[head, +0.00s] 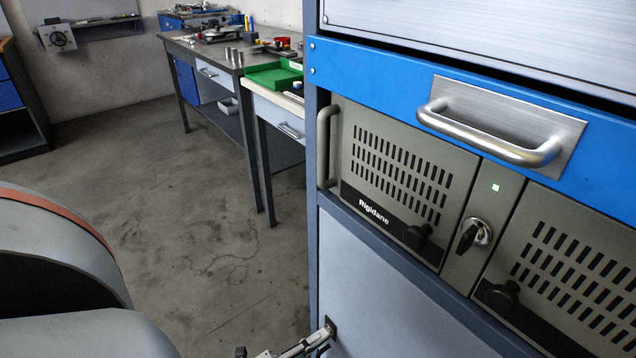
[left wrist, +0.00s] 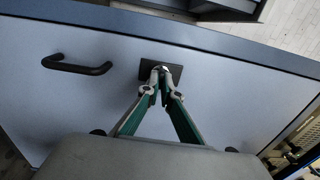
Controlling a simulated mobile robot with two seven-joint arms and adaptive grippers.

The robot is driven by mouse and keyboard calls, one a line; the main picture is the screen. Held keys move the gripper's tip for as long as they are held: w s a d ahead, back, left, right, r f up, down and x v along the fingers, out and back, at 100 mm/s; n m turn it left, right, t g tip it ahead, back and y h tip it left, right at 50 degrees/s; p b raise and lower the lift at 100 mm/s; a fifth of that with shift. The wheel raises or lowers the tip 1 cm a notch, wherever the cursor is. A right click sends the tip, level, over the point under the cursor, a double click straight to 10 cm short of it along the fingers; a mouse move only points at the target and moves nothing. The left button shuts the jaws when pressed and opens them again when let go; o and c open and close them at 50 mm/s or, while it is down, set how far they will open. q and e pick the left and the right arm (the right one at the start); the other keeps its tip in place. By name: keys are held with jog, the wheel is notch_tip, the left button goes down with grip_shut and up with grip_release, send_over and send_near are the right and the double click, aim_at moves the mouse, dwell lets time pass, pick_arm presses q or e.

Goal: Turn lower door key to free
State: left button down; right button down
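The lower door (head: 385,290) is a light grey panel below the blue-framed rack; it also fills much of the left wrist view (left wrist: 100,100). A small dark lock plate (head: 332,325) sits near its left edge, and shows as a black plate in the left wrist view (left wrist: 175,76). My left gripper (left wrist: 160,72) is at this plate, its fingertips drawn close together around the lower door key, which they mostly hide. In the head view, the left gripper (head: 322,335) reaches the plate from below. The right gripper is not in view.
A black handle (left wrist: 77,65) is on the door. Above are vented units (head: 402,160), a black rotary key switch (head: 473,236), a green light (head: 495,187) and a metal drawer handle (head: 490,135). A workbench (head: 215,50) stands behind. The floor (head: 215,220) at left is clear.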

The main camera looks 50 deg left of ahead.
pick_arm(q)
jog(key=c, duration=2.3)
grip_release()
jog(key=s, duration=0.8)
jog(key=s+a, duration=0.1)
jog(key=s, duration=0.3)
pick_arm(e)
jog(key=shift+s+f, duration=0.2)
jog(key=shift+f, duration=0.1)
